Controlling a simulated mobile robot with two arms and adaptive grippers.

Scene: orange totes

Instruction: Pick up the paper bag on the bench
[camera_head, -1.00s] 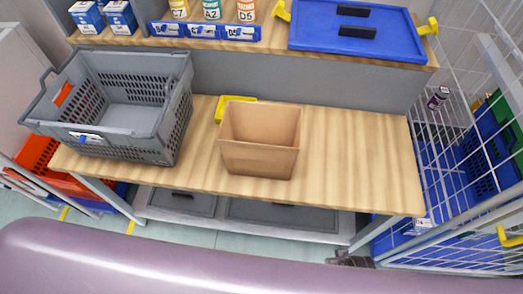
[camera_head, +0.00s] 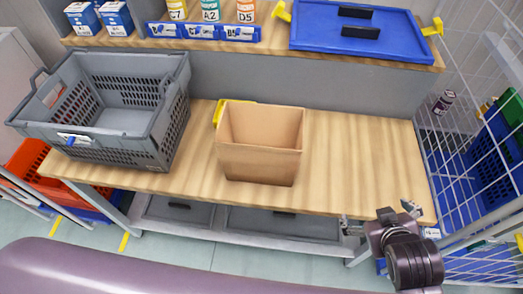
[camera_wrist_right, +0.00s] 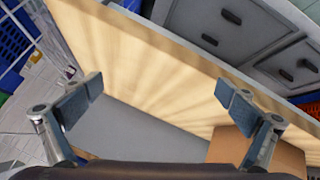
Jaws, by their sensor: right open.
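The open brown paper bag (camera_head: 260,145) stands upright on the wooden bench (camera_head: 355,165), near its middle. Its side also shows at the lower right of the right wrist view (camera_wrist_right: 245,150), partly hidden by a finger. My right gripper (camera_head: 380,222) is at the bench's front right edge in the head view, to the right of the bag and apart from it. In the right wrist view its two fingers (camera_wrist_right: 160,100) are spread wide with nothing between them. My left gripper is not in view.
A grey crate (camera_head: 120,125) stands on the bench left of the bag. A yellow object (camera_head: 220,108) lies behind the bag. A shelf above holds a blue tray lid (camera_head: 355,45) and bottles. A wire cage (camera_head: 460,180) stands at the right. The bench right of the bag is clear.

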